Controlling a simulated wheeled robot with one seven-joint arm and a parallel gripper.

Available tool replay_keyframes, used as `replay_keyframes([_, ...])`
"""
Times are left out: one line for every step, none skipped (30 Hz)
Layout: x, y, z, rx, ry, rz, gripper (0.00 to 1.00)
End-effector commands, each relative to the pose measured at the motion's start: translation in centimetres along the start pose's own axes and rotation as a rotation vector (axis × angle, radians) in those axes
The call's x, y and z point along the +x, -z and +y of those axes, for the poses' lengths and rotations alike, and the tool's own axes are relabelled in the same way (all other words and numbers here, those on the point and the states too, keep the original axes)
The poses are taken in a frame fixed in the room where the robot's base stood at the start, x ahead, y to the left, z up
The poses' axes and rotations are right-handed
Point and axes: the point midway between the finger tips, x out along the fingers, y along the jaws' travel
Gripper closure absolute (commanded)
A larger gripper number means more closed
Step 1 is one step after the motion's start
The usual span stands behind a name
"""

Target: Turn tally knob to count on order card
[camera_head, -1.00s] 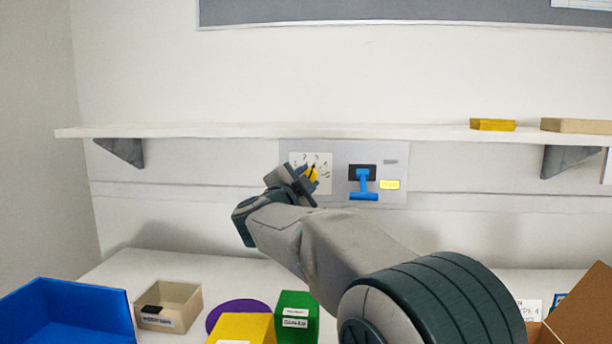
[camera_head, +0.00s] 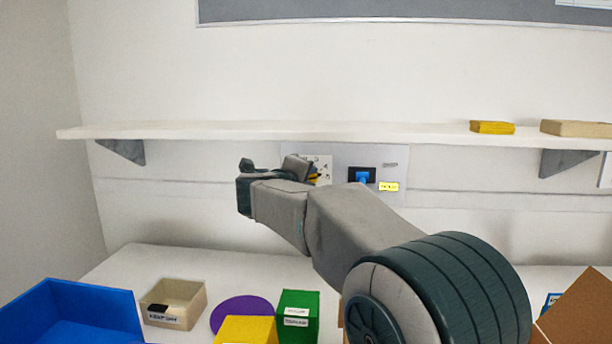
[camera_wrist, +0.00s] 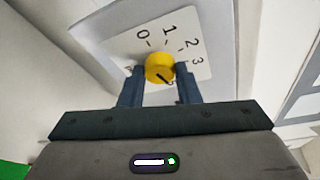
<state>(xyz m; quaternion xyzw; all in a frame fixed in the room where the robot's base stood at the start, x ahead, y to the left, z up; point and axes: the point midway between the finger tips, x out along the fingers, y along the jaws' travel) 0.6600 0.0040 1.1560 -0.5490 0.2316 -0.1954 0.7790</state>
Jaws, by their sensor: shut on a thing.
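The tally knob (camera_wrist: 160,67) is a round yellow knob with a black pointer line, on a white dial plate (camera_wrist: 185,28) with printed 0, 1, 2 and 3. In the wrist view its dark line runs toward the lower right of the picture, away from the 0 and 1. My gripper (camera_wrist: 161,75) is shut on the knob, one finger on each side. In the head view my gripper (camera_head: 300,172) covers most of the knob and part of the dial. I cannot make out an order card with a readable count.
A white shelf (camera_head: 300,132) runs just above.

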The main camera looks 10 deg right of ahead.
Motion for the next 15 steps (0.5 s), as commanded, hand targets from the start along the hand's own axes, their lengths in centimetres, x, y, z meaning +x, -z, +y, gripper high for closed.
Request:
replay_keyframes([0.00, -0.05, 0.00, 0.032, -0.015, -0.003, 0.93])
replay_keyframes([0.00, -0.04, 0.00, 0.052, -0.022, -0.003, 0.93])
replay_keyframes([0.01, -0.01, -0.02, 0.079, -0.030, -0.004, 0.93])
replay_keyframes([0.01, 0.00, -0.03, 0.096, -0.035, -0.005, 0.93])
replay_keyframes([0.01, 0.00, -0.04, 0.114, -0.041, -0.006, 0.93])
replay_keyframes([0.01, 0.00, -0.03, 0.136, -0.049, -0.008, 0.93])
replay_keyframes([0.00, 0.00, -0.03, 0.152, -0.054, -0.009, 0.93])
replay_keyframes([0.00, 0.00, -0.04, 0.165, -0.058, -0.010, 0.93])
replay_keyframes([0.00, 0.01, -0.06, 0.182, -0.063, -0.010, 0.93])
replay_keyframes([-0.01, 0.02, -0.06, 0.194, -0.067, -0.011, 0.93])
replay_keyframes([-0.01, 0.02, -0.06, 0.205, -0.071, -0.012, 0.93])
replay_keyframes([-0.01, 0.02, -0.05, 0.217, -0.075, -0.012, 0.93])
replay_keyframes([-0.01, 0.02, -0.05, 0.225, -0.078, -0.013, 0.93])
replay_keyframes([-0.01, 0.02, -0.05, 0.233, -0.080, -0.014, 0.93])
replay_keyframes([-0.01, 0.02, -0.06, 0.241, -0.083, -0.015, 0.93])
